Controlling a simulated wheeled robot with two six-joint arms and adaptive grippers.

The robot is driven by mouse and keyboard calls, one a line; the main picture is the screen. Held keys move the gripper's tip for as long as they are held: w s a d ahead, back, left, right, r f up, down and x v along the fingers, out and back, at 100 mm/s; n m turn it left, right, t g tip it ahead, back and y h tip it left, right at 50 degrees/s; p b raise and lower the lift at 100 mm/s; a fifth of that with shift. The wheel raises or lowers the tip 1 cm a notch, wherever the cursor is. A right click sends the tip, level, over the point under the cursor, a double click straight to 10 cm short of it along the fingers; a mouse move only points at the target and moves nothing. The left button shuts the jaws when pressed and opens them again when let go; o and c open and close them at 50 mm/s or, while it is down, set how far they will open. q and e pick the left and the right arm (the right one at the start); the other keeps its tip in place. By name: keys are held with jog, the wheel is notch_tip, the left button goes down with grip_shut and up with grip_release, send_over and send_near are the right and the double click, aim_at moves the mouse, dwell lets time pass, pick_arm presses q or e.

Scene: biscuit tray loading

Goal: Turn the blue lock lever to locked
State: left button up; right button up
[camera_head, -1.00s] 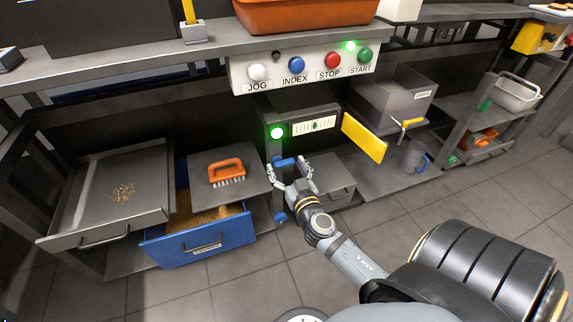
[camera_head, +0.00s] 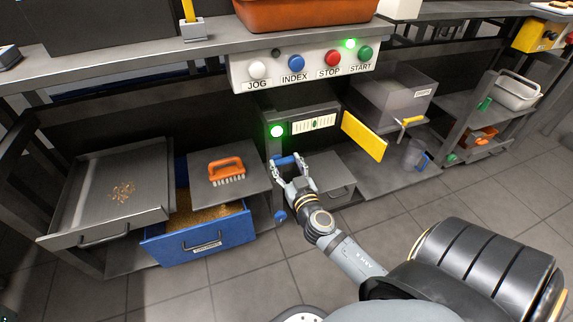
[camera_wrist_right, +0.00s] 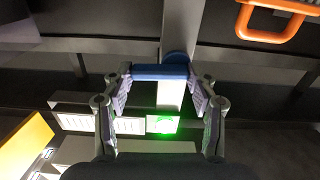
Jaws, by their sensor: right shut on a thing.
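The blue lock lever (camera_head: 285,161) lies roughly level, just below the lit green lamp (camera_head: 277,132) under the control panel. In the right wrist view the lever (camera_wrist_right: 160,72) spans crosswise between my fingers, with a blue round hub behind it. My right gripper (camera_head: 289,166) is shut on the lever, with one finger at each end; the fingers (camera_wrist_right: 160,80) also show in the right wrist view. My left gripper is in neither view.
A button panel (camera_head: 300,86) hangs above, and a yellow flap (camera_head: 364,137) stands out to the right. An open blue drawer (camera_head: 200,243) and an orange brush (camera_head: 226,168) are to the left. A second blue knob (camera_head: 280,216) sits lower down.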

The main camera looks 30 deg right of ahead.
jog(key=n, duration=0.4)
jog(key=shift+a+r+n, duration=0.2)
jog(key=shift+r+n, duration=0.2)
jog(key=n, duration=0.1)
jog(key=n+p, duration=0.1)
jog(key=n, duration=0.1)
jog(key=shift+a+r+n, duration=0.2)
jog(key=shift+n, duration=0.1)
jog(key=n, duration=0.2)
jog(key=n+p, duration=0.1)
jog(key=n, duration=0.2)
jog(key=shift+w+a+r, duration=0.15)
jog(key=shift+a, duration=0.25)
jog(key=shift+a+n+p, duration=0.15)
jog(key=shift+n+p, duration=0.15)
jog(key=shift+n, duration=0.7)
jog(key=shift+a+n+p, duration=0.15)
jog(key=shift+n+p, duration=0.1)
jog(key=shift+n, duration=0.75)
jog(key=o, duration=1.1)
jog(key=shift+w, duration=0.1)
jog(key=shift+o, duration=0.2)
